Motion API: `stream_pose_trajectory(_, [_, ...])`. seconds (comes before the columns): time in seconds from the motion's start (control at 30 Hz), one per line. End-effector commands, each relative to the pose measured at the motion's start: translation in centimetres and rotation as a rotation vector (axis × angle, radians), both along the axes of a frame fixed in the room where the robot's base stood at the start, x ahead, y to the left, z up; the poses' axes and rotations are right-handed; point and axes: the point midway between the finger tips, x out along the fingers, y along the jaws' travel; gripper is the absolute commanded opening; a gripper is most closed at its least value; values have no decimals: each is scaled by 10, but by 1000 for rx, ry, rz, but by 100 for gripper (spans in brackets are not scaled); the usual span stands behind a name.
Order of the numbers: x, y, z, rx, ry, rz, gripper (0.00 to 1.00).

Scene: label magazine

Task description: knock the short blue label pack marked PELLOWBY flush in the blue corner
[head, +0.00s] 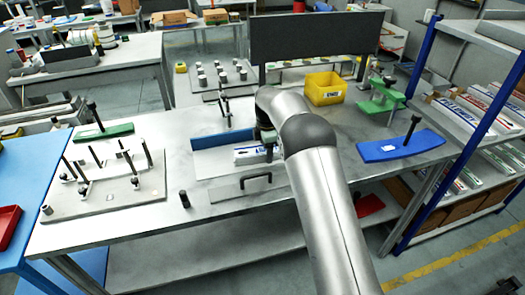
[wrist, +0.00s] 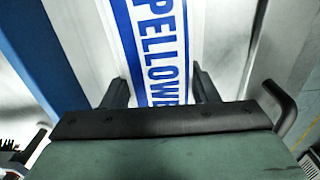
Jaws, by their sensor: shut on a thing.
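The white label pack with blue lettering reading PELLOWB (wrist: 152,45) runs up the middle of the wrist view, its last letter cut off by my gripper. In the head view it shows as a small white and blue piece (head: 246,154) in front of the blue corner fence (head: 222,139). My gripper (wrist: 160,88) is shut on the pack, one dark finger on each side. In the head view my arm partly hides the gripper (head: 268,148) and the pack's right end. A blue wall (wrist: 50,50) runs along the left in the wrist view, with a pale strip between it and the pack.
A grey plate with a black handle (head: 257,180) lies in front of the corner. A pegged plate (head: 105,185) is at left. A blue block with a knob (head: 400,146) is at right, and a yellow bin (head: 325,89) stands behind. A dark panel (head: 315,36) rises at the back.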

Motion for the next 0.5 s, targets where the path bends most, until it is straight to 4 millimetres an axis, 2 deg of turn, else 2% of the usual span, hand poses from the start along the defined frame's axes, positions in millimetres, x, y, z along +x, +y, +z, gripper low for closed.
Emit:
stream_pose_trajectory(0.37, [7,-19,1,0,-1,-1,17])
stream_pose_trajectory(0.5, [7,-19,1,-2,-2,-1,17])
